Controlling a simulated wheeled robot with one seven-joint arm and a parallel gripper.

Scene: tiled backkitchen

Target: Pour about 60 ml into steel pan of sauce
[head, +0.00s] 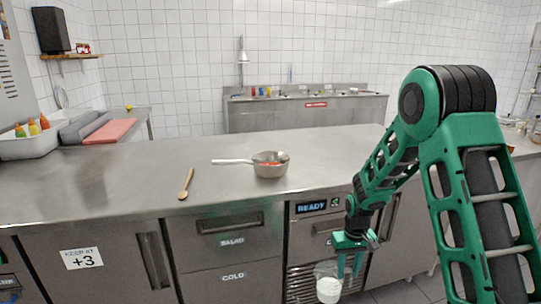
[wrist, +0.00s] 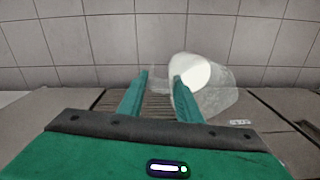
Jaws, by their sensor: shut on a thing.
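The steel pan (head: 282,171) sits on the steel counter with its handle pointing left, and red sauce (head: 270,163) shows inside it. My gripper (head: 349,274) hangs low in front of the counter, to the right of and nearer than the pan. It is shut on a clear jug (head: 329,289) with white liquid in it. In the wrist view the see-through jug (wrist: 222,98) stands out beyond the right finger of my gripper (wrist: 159,78), with a faint clear part between the fingers. The white liquid (wrist: 188,72) shows inside; its exact level is hard to tell.
A wooden spoon (head: 186,184) lies left of the pan on the counter (head: 130,185). A white bin (head: 28,146) with sauce bottles and a red board (head: 110,131) are at the far left. The counter around the pan is clear.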

